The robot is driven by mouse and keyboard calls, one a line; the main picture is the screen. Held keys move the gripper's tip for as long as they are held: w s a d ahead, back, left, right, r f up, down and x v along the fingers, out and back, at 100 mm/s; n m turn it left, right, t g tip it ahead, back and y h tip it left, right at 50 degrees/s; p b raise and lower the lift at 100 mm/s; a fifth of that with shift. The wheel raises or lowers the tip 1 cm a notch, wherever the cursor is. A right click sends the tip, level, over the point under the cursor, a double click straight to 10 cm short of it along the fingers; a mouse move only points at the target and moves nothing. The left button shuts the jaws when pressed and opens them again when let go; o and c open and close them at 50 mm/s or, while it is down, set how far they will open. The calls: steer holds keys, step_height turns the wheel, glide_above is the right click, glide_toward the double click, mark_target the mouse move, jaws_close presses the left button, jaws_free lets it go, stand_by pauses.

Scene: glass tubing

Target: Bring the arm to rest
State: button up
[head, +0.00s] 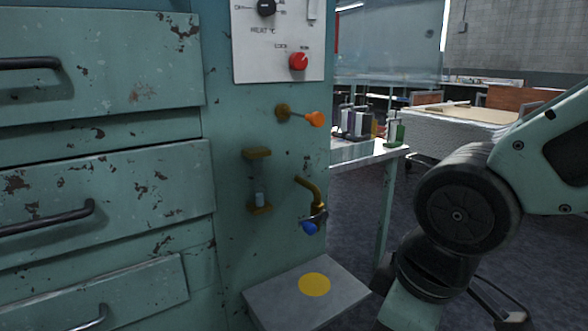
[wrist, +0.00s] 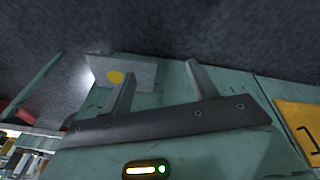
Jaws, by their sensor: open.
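My gripper (wrist: 160,76) shows in the wrist view with its two grey fingers spread wide apart and nothing between them. The teal cabinet front (wrist: 225,85) lies behind the fingers. My arm (head: 465,215) comes in from the right side of the head view, bent at a dark round joint. Its lower end runs out of the bottom of that view, and my gripper cannot be made out there.
A metal shelf (head: 275,299) with a yellow disc (head: 314,284) juts from the cabinet (head: 229,200). Above it are a brass tap (head: 311,190), a sight glass (head: 258,182) and an orange-knobbed valve (head: 315,119). Drawers (head: 120,190) fill the left. A table (head: 368,152) stands behind.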

steer(key=s+d+f+m+g, duration=0.2)
steer(key=s+f+m, duration=0.1)
steer(key=s, duration=0.4)
step_height(320, 180, up, 28)
steer(key=p, duration=2.8)
steer(key=shift+d+m+h, duration=0.2)
steer(key=shift+m+h, duration=0.1)
steer(key=shift+h, duration=0.1)
